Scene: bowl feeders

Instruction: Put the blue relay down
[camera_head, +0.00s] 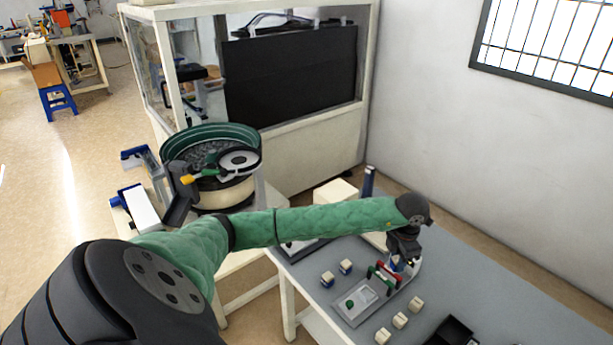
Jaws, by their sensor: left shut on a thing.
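My left gripper (397,260) reaches over the grey table at the end of the green-sleeved arm, pointing down. It is shut on a small blue and white block, the blue relay (396,264), which is partly hidden by the fingers. I cannot tell whether the relay touches anything below. My right gripper is not in view.
A red and green part (383,276) stands close beside the left gripper. Several cream blocks (400,320) stand in a row on the table (500,295), near a black box (450,331). A dark blue cylinder (369,181) stands behind. A bowl feeder (210,145) is at left. The table's right side is clear.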

